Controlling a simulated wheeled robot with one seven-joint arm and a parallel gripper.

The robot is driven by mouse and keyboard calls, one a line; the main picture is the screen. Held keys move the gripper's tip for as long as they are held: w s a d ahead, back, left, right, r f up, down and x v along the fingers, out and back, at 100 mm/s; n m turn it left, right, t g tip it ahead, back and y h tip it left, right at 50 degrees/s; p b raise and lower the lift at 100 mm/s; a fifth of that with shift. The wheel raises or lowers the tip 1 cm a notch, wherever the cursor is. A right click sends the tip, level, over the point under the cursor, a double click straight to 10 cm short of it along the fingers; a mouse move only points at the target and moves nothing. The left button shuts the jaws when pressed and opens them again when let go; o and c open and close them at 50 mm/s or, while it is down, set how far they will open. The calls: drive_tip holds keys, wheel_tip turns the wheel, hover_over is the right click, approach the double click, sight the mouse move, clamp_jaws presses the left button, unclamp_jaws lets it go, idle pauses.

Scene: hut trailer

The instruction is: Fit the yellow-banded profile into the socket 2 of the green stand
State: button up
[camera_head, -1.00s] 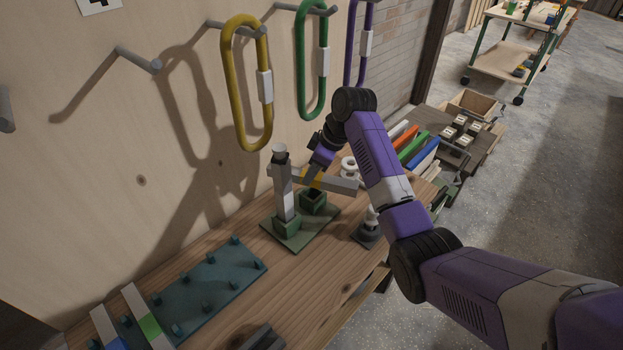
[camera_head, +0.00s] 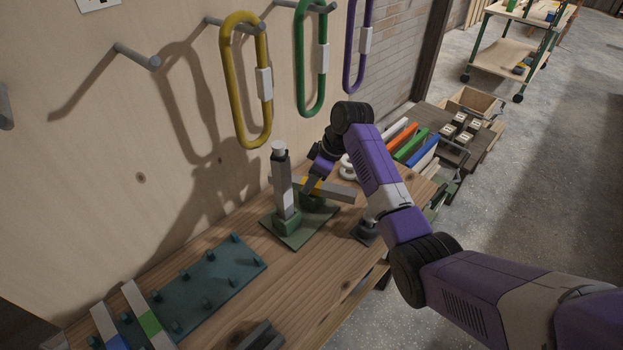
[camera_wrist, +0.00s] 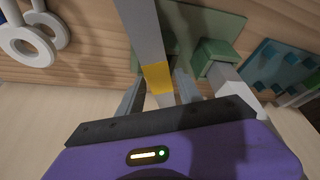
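My gripper (camera_head: 311,188) is shut on the yellow-banded profile (camera_head: 338,191), a grey bar lying roughly level above the green stand (camera_head: 296,240). In the wrist view the fingers (camera_wrist: 158,88) sit on either side of the bar (camera_wrist: 143,30) at its yellow band (camera_wrist: 158,77). The stand's plate (camera_wrist: 222,28) lies beyond it. One green socket (camera_head: 288,224) holds an upright grey profile (camera_head: 283,178) with a pale top. No socket numbers are readable.
A teal pegged rack (camera_head: 208,288) stands at front left, with blue-banded (camera_head: 107,328) and green-banded (camera_head: 148,320) bars. White rings (camera_head: 347,168) and a dark round-based object (camera_head: 365,230) are to the right. Coloured loops (camera_head: 236,80) hang on the wall above. Bare wood lies in front of the stand.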

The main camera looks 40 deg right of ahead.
drive_tip(key=shift+o, duration=0.2)
drive_tip(key=shift+r, duration=0.25)
drive_tip(key=v, duration=1.2)
drive_tip(key=shift+r+b, duration=0.35)
